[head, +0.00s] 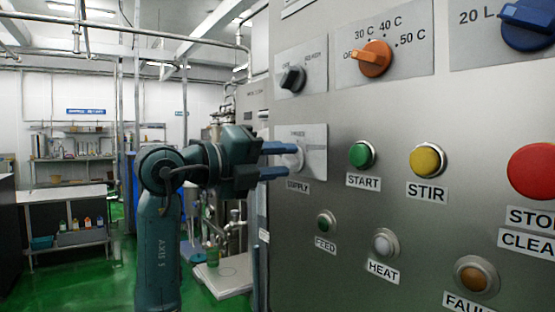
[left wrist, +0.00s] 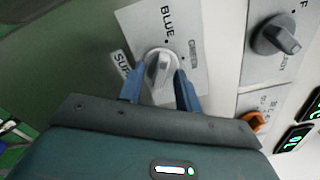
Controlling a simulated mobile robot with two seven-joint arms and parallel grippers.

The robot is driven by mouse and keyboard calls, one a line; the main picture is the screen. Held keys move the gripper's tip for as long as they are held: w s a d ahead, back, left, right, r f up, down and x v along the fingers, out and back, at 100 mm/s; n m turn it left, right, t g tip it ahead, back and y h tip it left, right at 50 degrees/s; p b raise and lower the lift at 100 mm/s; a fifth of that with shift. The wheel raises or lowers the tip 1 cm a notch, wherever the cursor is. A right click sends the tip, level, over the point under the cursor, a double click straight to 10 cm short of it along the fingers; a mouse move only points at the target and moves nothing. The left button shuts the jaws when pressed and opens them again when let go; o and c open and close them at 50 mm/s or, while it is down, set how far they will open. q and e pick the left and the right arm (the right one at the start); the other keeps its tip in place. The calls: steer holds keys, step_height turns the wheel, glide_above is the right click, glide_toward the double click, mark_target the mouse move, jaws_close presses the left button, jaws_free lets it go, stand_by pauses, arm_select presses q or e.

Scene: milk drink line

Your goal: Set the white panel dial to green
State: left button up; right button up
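The white panel dial (head: 299,158) sits on a light plate above the SUPPLY label at the panel's left side. In the left wrist view, the white dial (left wrist: 159,66) has a raised grip, and the word BLUE shows on its plate beyond it. Which mark it points to is not clear. My left gripper (head: 284,160) is at the dial, its two blue fingers spread above and below it. In the left wrist view, the fingers (left wrist: 160,82) stand on either side of the dial with gaps visible. My right gripper is in neither view.
A black dial (head: 292,79) is above the white one, and an orange dial (head: 372,58) is up and right. The green START button (head: 361,155) is close to the right of the fingertips. The yellow STIR button (head: 427,161) and red button (head: 533,172) are farther right.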

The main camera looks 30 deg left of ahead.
arm_select(q)
steer(key=shift+c, duration=0.2)
jaws_close()
